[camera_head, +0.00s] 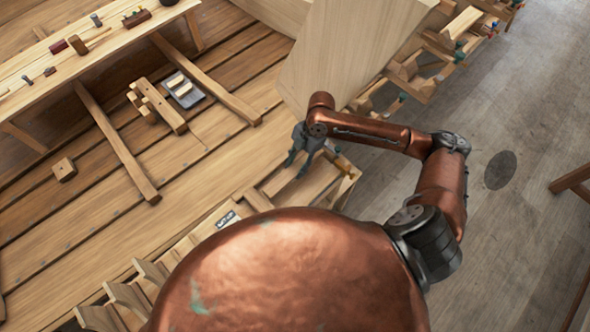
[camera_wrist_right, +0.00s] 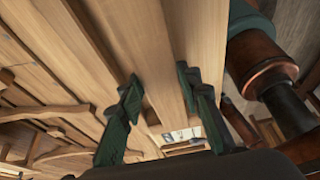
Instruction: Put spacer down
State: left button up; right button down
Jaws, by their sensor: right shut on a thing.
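My right gripper (camera_head: 297,166) points down over a wooden frame with slats at the edge of the hull. In the right wrist view its two dark green fingers (camera_wrist_right: 160,92) stand on either side of pale wood (camera_wrist_right: 166,88), and it is shut on a piece I take to be the spacer. The spacer's outline cannot be told clearly from the planks behind it. In the head view the fingers and the boards around them hide it. My left gripper is in neither view.
A large pale board (camera_head: 345,55) rises just behind my right gripper. A bench (camera_head: 60,62) with small tools stands at the upper left. A grey tray (camera_head: 183,88) and a wooden block (camera_head: 63,169) lie on the hull planks.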

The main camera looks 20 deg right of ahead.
aim_at(295, 171)
jog(key=shift+w+a+f, duration=0.15)
jog(key=shift+a+f, duration=0.05)
jog(key=shift+f, duration=0.15)
notch_tip(295, 171, down, 2)
jog(key=shift+f+p, duration=0.1)
jog(key=shift+p, duration=0.55)
jog(key=shift+d+f, duration=0.1)
jog(key=shift+f, duration=0.2)
jog(key=c, duration=1.4)
grip_release()
jog(key=shift+f, duration=0.1)
